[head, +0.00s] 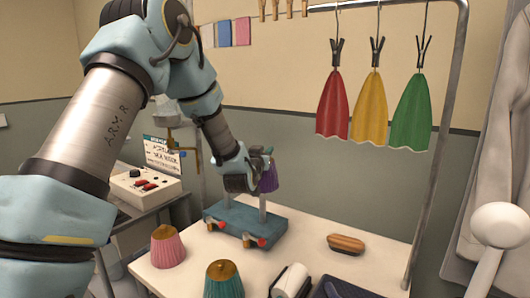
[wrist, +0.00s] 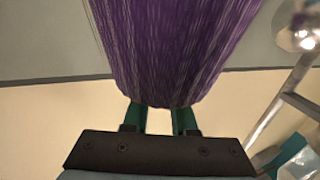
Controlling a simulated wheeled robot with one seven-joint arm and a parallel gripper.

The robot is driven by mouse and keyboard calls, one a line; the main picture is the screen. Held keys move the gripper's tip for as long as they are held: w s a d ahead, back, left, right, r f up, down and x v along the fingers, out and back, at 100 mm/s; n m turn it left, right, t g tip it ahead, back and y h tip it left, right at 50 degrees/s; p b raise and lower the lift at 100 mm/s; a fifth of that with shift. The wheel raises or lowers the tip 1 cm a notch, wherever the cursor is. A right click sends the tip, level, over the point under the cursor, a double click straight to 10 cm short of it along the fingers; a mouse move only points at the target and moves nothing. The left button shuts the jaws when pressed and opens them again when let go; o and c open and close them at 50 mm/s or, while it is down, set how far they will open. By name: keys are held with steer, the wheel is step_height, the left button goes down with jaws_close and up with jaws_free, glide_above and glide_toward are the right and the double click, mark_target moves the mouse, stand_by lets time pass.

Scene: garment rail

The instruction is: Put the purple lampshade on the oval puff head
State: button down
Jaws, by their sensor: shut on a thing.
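My gripper (head: 262,158) is shut on the purple lampshade (head: 268,178) above the blue base in the head view. The lampshade hangs wide end down and fills the upper middle of the wrist view (wrist: 175,45). The teal fingers (wrist: 160,118) meet its narrow end. The blue base (head: 233,215) carries two upright posts, with red knobs at its front. The right post (head: 262,205) shows directly below the lampshade. No oval puff head can be made out there; my gripper and the lampshade cover the post tops. I cannot tell whether the lampshade is around a head.
Pink (head: 167,247) and green (head: 223,281) lampshades stand at the table's front left. A wooden brush (head: 346,244) and a white roll (head: 290,281) lie to the right. A white rounded head (head: 498,225) on a stem stands at far right. Red, yellow and green cloths hang behind.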

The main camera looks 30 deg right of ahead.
steer(key=shift+f, duration=0.65)
steer(key=shift+f, duration=0.15)
steer(key=c, duration=0.7)
jaws_free()
steer(key=shift+s+a+r, duration=0.1)
steer(key=shift+r, duration=0.1)
